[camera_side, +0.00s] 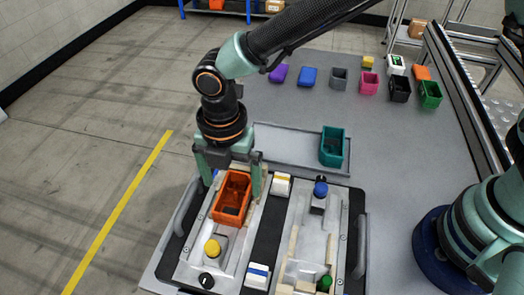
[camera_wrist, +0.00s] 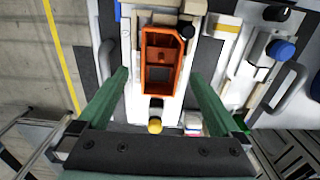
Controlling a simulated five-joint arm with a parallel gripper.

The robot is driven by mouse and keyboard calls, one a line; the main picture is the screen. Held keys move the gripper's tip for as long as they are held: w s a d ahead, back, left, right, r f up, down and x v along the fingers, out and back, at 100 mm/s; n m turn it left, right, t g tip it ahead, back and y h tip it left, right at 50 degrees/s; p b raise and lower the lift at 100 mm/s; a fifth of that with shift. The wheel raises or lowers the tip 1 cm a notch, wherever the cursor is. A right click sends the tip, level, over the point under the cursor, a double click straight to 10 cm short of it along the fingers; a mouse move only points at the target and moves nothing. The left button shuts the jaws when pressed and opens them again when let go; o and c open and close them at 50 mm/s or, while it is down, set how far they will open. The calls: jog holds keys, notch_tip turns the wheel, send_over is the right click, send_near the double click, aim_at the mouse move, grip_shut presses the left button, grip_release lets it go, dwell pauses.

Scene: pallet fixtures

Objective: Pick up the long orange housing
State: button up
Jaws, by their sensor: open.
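The long orange housing (camera_side: 232,197) is an open-topped box lying in the left fixture of the pallet. In the wrist view the orange housing (camera_wrist: 160,60) shows from above, its inside empty apart from a small divider. My gripper (camera_side: 228,184) is open, with one finger to the left of the housing and one to the right, near its far end. In the wrist view my gripper (camera_wrist: 162,80) has its two green fingers spread wide on both sides of the housing, with gaps between them and it. I cannot tell whether the fingertips touch the fixture.
A yellow knob (camera_side: 212,248) stands before the housing. A blue knob (camera_side: 320,188) and a green knob (camera_side: 324,283) stand on the right fixture. A teal housing (camera_side: 332,146) sits in a grey tray (camera_side: 278,141) behind. Several coloured parts line the table's back.

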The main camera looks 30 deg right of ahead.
aim_at(235, 197)
notch_tip(235, 197, down, 3)
jog(key=shift+d+f, duration=0.15)
jog(key=c, duration=1.5)
jog(key=shift+c, duration=0.2)
jog(key=shift+r, duration=0.2)
